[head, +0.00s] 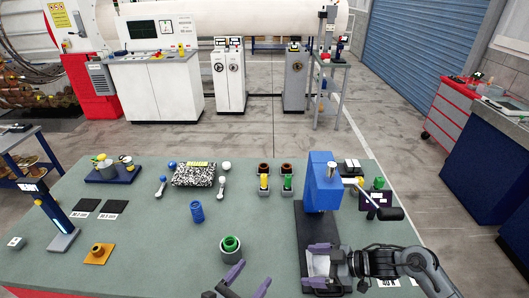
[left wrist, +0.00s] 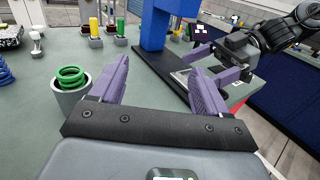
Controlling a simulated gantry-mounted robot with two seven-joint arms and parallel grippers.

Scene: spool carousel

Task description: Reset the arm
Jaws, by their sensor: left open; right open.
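My left gripper (head: 252,273) is at the front edge of the head view, with its purple fingers apart. In the left wrist view (left wrist: 160,68) nothing sits between its fingers. A grey cup with a green coil (head: 230,246) stands just beyond it; the cup also shows left of the fingers in the left wrist view (left wrist: 72,92). My right gripper (head: 308,264) reaches in from the right, fingers apart, over the dark base of the blue press (head: 322,183). A pale plate lies at its fingers; contact is unclear. I see nothing held.
A blue coil (head: 196,212), an orange block (head: 98,253) and a dark blue stand (head: 55,220) are to the left. Cups with yellow and green spools (head: 287,182) stand behind. The press handle (head: 390,213) juts right.

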